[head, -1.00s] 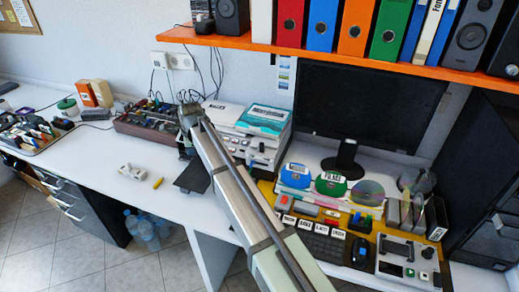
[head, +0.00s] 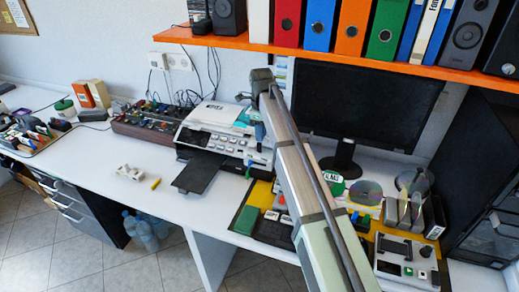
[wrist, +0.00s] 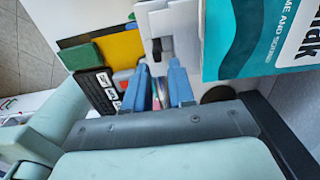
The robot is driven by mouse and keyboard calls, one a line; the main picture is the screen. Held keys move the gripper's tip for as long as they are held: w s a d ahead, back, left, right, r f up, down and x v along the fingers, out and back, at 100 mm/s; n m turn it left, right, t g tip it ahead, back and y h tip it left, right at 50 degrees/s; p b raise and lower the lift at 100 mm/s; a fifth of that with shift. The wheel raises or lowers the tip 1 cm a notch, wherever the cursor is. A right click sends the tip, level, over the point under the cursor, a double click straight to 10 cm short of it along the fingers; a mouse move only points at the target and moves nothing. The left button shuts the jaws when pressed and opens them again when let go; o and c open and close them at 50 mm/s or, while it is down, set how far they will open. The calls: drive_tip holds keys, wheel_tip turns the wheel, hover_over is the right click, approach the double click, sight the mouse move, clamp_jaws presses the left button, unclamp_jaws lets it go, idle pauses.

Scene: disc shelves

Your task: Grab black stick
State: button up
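My gripper (head: 258,132) hangs in front of the white machine, beside the left end of the yellow mat (head: 262,194). In the wrist view its two blue fingers (wrist: 160,72) stand apart, with nothing clearly held between them. Small coloured items show behind the gap. I cannot clearly pick out a black stick. In the wrist view a black panel with white labels (wrist: 97,88) lies left of the fingers, next to a green block (wrist: 83,55). In the head view my arm hides much of the mat and its small items.
The white machine (head: 222,135) with a dark tray (head: 194,176) stands left of the gripper. A teal-and-white box (wrist: 255,38) is close at right in the wrist view. The monitor (head: 365,105) stands behind, under the orange shelf (head: 330,56). Discs (head: 366,192) lie right of my arm.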

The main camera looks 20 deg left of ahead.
sight(259, 143)
drive_tip(key=shift+s+a+f, duration=0.1)
drive_tip(key=shift+a+f, duration=0.05)
drive_tip(key=shift+f, duration=1.15)
drive_tip(key=shift+s+a+f, duration=0.1)
drive_tip(key=shift+f, duration=1.15)
drive_tip(key=shift+c, duration=0.4)
clamp_jaws()
